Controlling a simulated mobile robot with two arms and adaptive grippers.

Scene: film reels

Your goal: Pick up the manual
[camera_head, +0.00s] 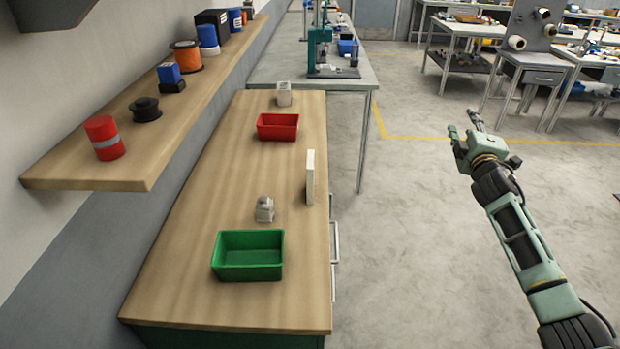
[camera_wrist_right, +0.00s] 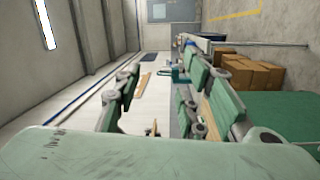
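A thin cream-white upright thing, likely the manual (camera_head: 310,177), stands on edge near the right edge of the wooden bench (camera_head: 185,255). Its face is turned mostly away, so I cannot read any cover. My right gripper (camera_head: 464,126) is out over the floor to the right of the bench, well apart from the manual. Its fingers are spread and empty; they also show apart in the right wrist view (camera_wrist_right: 157,100). My left gripper is not in view.
A green bin (camera_head: 248,271), a small grey metal object (camera_head: 265,210), a red bin (camera_head: 278,137) and a light grey block (camera_head: 284,94) are on the bench. A wall shelf (camera_head: 130,170) with reels overhangs the left. The floor right of the bench is clear.

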